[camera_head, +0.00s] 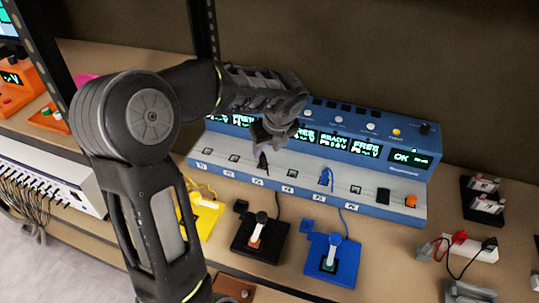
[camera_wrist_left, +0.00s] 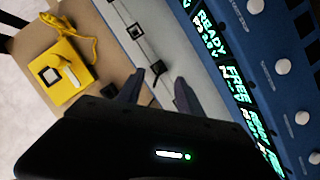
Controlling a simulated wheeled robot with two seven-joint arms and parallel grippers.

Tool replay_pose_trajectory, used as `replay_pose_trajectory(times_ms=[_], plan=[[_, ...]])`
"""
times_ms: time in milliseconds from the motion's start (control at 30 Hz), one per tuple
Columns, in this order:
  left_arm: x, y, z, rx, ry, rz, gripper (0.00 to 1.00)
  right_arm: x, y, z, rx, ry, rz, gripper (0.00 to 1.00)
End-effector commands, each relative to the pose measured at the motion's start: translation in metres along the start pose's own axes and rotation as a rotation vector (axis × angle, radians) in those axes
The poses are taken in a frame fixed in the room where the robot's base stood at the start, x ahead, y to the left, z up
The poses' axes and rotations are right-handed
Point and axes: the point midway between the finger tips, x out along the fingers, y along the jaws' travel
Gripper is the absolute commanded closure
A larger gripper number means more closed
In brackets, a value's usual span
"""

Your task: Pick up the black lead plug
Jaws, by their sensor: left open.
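The black lead plug (camera_head: 263,162) stands on the sloped front ledge of the blue charger-like unit (camera_head: 400,205), with a thin black lead running down toward the black block (camera_head: 258,238). My left gripper (camera_head: 268,138) is open just above and behind the plug, fingers pointing down. In the left wrist view, the plug (camera_wrist_left: 158,67) shows just beyond the two fingertips (camera_wrist_left: 158,82), roughly midway between them. I cannot tell whether either finger touches it. My right gripper is not in view.
A blue plug (camera_head: 325,176) stands in the same ledge, right of the black one. A blue block (camera_head: 332,262) and a yellow block (camera_head: 200,218) lie in front. Red and black leads on a white block (camera_head: 470,247) and a black rack (camera_head: 482,200) stand at the right.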

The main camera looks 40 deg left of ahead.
Motion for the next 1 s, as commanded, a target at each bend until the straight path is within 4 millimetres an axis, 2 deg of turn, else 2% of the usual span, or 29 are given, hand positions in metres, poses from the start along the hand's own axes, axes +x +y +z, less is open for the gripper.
replay_pose_trajectory(times_ms=[233,500,833,1000], plan=[[0.002,0.000,0.000,0.000,0.001,0.001,0.57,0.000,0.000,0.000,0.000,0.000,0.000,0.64],[0.026,0.000,0.000,0.000,0.001,0.002,0.57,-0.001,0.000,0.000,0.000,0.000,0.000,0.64],[0.029,0.000,0.000,0.000,0.001,0.001,0.57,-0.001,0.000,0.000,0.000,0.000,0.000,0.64],[0.047,0.000,0.002,0.000,0.003,0.003,0.57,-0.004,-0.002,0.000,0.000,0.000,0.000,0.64]])
